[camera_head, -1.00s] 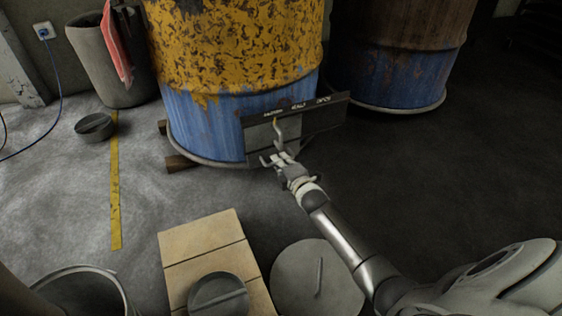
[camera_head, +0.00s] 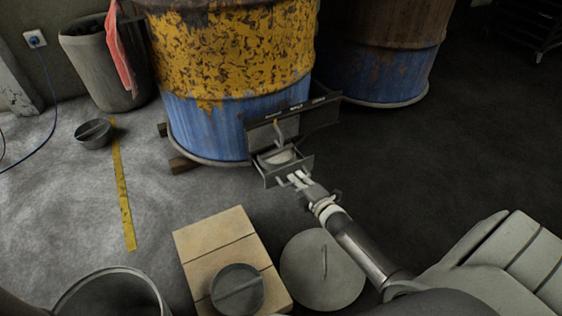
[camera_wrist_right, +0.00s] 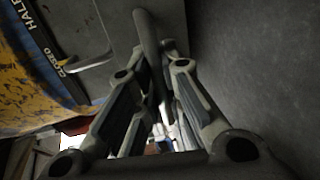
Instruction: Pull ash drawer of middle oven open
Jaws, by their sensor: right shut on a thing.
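The middle oven (camera_head: 235,65) is a yellow and blue barrel with a dark metal frame low on its front. Its ash drawer (camera_head: 287,172) sticks out of the frame, partly open, with pale ash inside. My right gripper (camera_head: 298,178) is at the drawer's front and shut on its handle. In the right wrist view the handle (camera_wrist_right: 148,45), a grey bar, runs between the fingers of the right gripper (camera_wrist_right: 160,75). A damper lever (camera_wrist_right: 90,63) and the word "CLOSED" show on the frame beside it. My left gripper is not in view.
A rusty barrel (camera_head: 375,55) stands at the back right. Stone slabs (camera_head: 215,243), a round lid (camera_head: 323,270) and a bucket (camera_head: 110,293) are on the floor in front. A bin (camera_head: 103,65) with a red cloth stands at the back left. Dark floor at the right is clear.

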